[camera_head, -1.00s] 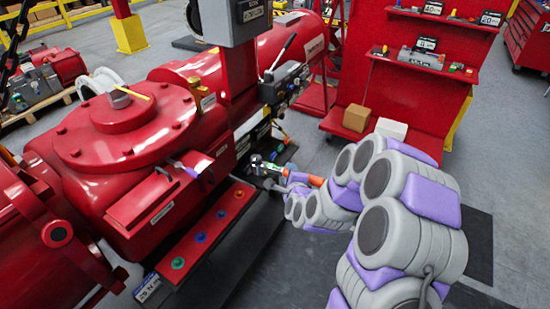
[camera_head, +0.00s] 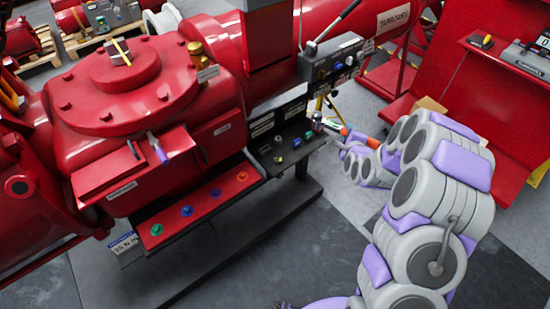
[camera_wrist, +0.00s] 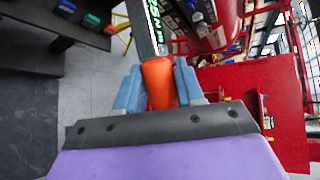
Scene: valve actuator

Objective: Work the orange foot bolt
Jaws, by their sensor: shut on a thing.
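The orange foot bolt (camera_head: 242,176) sits at the right end of the red strip (camera_head: 200,205) along the machine's foot, in a row with blue and green bolts. My gripper (camera_wrist: 160,90) is shut on the orange handle of a tool (camera_wrist: 158,82). The tool also shows in the head view (camera_head: 362,137), where its far end points left toward the black shelf. My gripper is well to the right of the orange bolt and apart from it. My arm partly hides the grip in the head view. The wrist view does not show the orange bolt.
The red valve machine (camera_head: 150,90) fills the left. The black shelf (camera_head: 285,160) with small coloured parts sticks out between the bolt strip and my gripper. A red rack (camera_head: 490,110) stands at the right. The grey floor (camera_head: 270,265) in front is clear.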

